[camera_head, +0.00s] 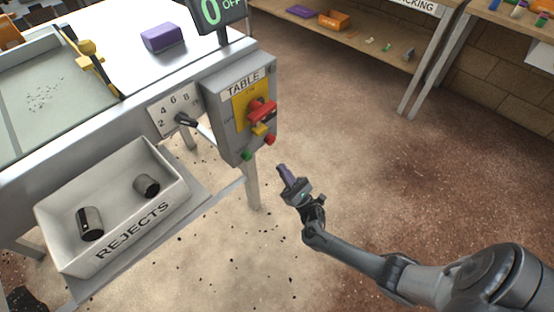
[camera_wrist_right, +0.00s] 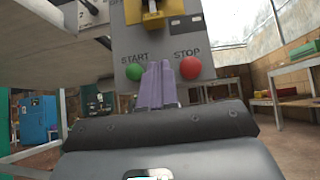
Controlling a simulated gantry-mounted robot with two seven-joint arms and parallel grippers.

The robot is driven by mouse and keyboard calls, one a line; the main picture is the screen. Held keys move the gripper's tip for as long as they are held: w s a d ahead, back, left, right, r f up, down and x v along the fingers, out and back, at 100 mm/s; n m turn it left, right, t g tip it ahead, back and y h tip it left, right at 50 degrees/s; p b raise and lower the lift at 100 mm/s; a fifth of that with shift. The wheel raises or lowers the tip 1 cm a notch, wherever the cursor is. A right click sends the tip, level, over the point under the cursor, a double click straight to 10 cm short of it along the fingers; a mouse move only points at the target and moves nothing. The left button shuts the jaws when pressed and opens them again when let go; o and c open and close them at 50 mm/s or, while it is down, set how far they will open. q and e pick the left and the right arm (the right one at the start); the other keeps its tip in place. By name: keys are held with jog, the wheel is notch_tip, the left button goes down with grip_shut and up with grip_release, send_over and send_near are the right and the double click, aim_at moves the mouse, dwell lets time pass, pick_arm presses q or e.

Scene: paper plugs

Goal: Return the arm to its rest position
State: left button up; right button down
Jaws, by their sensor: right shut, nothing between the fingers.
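My right gripper (camera_head: 283,172) has purple fingers and is shut, with nothing between them. In the head view it hangs over the floor, a little right of and below the grey TABLE control box (camera_head: 237,128). In the right wrist view the shut fingers (camera_wrist_right: 159,84) point up between the green START button (camera_wrist_right: 134,71) and the red STOP button (camera_wrist_right: 190,68). I cannot tell from this view whether they touch the box. The box also carries a red switch (camera_head: 262,109) on a yellow plate. My right arm comes in from the lower right. My left gripper is not in view.
A white REJECTS bin (camera_head: 60,207) with two dark cylinders stands at the lower left. A lever (camera_head: 184,119) on a numbered dial juts out left of the box. A purple block (camera_head: 163,38) lies on the white table. Shelves stand at the upper right; the floor at right is clear.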

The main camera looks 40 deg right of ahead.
jog(key=s+a+r+m+g+h+p, duration=0.1)
jog(key=s+a+r+m+h+p, duration=0.15)
jog(key=s+r+p, duration=0.75)
jog(key=w+a+r+m+g+p, duration=0.1)
jog(key=a+r+m+g+p, duration=0.45)
jog(key=m, duration=0.55)
jog(key=a+r+m+g+p, duration=0.2)
jog(key=r+m+g+p, duration=0.6)
jog(key=m, duration=0.3)
jog(key=s+a+m+g+y+p, duration=0.15)
jog(key=s+a+m+g, duration=0.25)
jog(key=s+m+g, duration=0.75)
notch_tip(320, 180, up, 37)
jog(key=s+n+t+p, duration=0.1)
jog(key=t+p, duration=0.1)
jog(key=p, duration=3.6)
jog(key=shift+t, duration=0.3)
